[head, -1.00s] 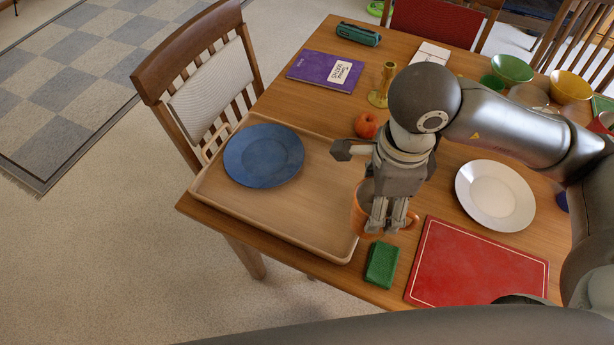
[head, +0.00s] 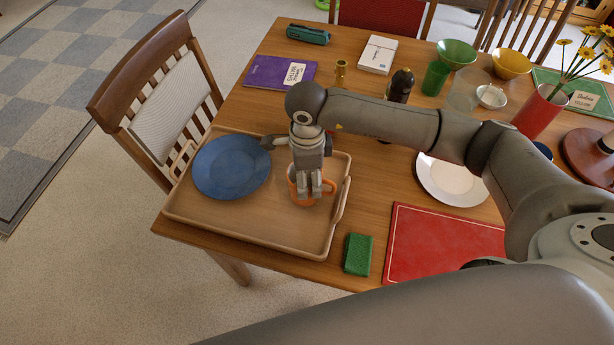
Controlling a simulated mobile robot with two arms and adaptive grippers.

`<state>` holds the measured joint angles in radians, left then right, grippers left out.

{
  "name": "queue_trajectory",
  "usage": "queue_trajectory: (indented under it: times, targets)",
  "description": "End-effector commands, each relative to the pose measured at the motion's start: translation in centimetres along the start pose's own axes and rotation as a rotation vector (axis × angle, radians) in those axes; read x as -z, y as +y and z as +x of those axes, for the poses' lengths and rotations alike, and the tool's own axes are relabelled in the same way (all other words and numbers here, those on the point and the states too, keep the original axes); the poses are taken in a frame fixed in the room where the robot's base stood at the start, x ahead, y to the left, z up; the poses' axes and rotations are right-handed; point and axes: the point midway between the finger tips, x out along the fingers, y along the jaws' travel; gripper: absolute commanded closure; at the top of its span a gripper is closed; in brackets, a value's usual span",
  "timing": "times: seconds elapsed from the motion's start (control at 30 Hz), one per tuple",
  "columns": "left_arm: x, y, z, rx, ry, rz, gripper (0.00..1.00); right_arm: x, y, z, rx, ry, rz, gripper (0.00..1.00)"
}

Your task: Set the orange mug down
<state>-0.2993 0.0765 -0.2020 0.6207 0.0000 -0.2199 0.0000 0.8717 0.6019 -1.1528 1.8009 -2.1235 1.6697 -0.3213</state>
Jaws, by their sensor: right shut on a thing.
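The orange mug (head: 303,199) is at the right side of the wooden tray (head: 225,222), to the right of the blue plate (head: 231,167). My right gripper (head: 315,192) is shut on the mug from above and hides part of it. The mug looks upright, its handle toward the right. I cannot tell whether its base touches the tray. My left gripper is not in view.
A green box (head: 358,254) and a red placemat (head: 440,245) lie to the tray's right. A white plate (head: 452,180) stands behind the placemat. A purple book (head: 279,72) lies farther back. The tray's front middle is bare.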

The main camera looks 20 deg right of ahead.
Motion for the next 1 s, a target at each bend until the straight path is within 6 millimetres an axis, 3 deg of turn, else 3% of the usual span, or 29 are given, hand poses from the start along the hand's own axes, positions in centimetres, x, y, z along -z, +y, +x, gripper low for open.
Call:
queue_trajectory:
  times: [0.13,0.5,0.53,0.67,1.0]
  targets:
    - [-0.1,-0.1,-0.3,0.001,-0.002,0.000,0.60,0.0,0.1,1.7,-0.001,0.000,0.001,0.67]
    - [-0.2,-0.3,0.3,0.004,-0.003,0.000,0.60,0.0,0.0,2.2,0.001,-0.001,0.000,0.67]
    - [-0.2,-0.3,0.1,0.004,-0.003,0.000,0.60,0.0,0.1,2.1,0.000,0.000,0.000,0.30]
    - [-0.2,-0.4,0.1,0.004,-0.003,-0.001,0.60,0.0,0.1,2.1,0.000,0.000,0.000,0.13]
    - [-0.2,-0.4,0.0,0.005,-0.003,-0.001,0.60,0.0,0.1,2.0,0.000,0.000,0.000,0.12]
